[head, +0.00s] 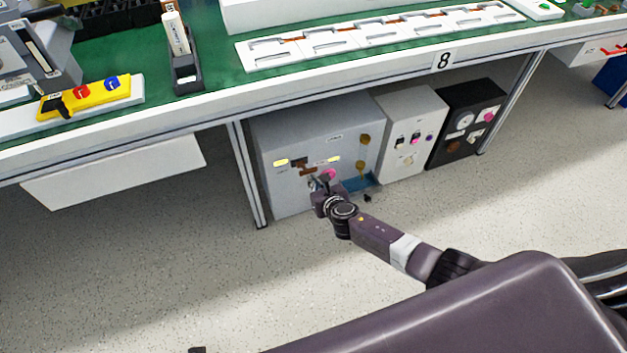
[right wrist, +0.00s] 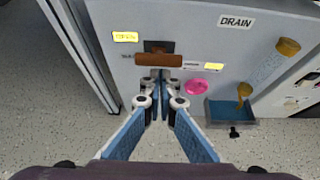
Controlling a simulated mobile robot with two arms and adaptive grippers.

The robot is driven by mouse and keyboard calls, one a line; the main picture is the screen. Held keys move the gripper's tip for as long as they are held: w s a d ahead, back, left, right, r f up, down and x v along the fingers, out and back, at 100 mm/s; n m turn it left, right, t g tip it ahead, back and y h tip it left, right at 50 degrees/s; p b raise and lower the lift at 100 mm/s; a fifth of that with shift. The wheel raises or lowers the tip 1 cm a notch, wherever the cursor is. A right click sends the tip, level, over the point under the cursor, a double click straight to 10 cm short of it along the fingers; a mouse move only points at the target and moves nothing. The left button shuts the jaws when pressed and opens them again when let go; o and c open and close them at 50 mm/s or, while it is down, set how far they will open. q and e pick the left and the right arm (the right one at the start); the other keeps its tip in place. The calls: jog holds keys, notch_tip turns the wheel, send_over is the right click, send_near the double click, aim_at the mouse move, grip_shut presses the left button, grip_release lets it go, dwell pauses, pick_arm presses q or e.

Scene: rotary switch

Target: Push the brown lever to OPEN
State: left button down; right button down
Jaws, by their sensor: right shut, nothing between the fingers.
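The brown lever (right wrist: 158,59) is a short horizontal bar on the front of a grey cabinet (head: 290,128) under the table. It also shows small in the head view (head: 307,170), near two yellow labels. A yellow label (right wrist: 125,37) is up and left of it, another (right wrist: 214,66) to its right; I cannot read which says OPEN. My right gripper (right wrist: 160,76) is shut and empty, its fingertips just below the lever's middle; I cannot tell whether they touch it. In the head view the right gripper (head: 323,184) is in front of the cabinet. My left gripper is not in view.
A pink knob (right wrist: 196,87) is right of the fingertips. A brass tap (right wrist: 244,92) over a blue tray (right wrist: 231,112) is further right. A table leg (head: 247,175) stands left of the cabinet. A white box (head: 411,130) and a black box (head: 467,122) stand to its right.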

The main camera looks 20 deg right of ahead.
jog(key=shift+w+d+r, duration=0.1)
jog(key=shift+w+r, duration=0.3)
jog(key=shift+r, duration=0.2)
jog(key=shift+w+d+r, duration=0.1)
jog(key=shift+w+r, duration=0.3)
jog(key=shift+r, duration=0.2)
jog(key=shift+s, duration=0.25)
jog(key=s+f+v, duration=0.1)
jog(key=f+v, duration=0.1)
jog(key=v, duration=0.9)
jog(key=shift+s+a, duration=0.15)
jog(key=shift+s, duration=0.35)
jog(key=shift+a, duration=0.1)
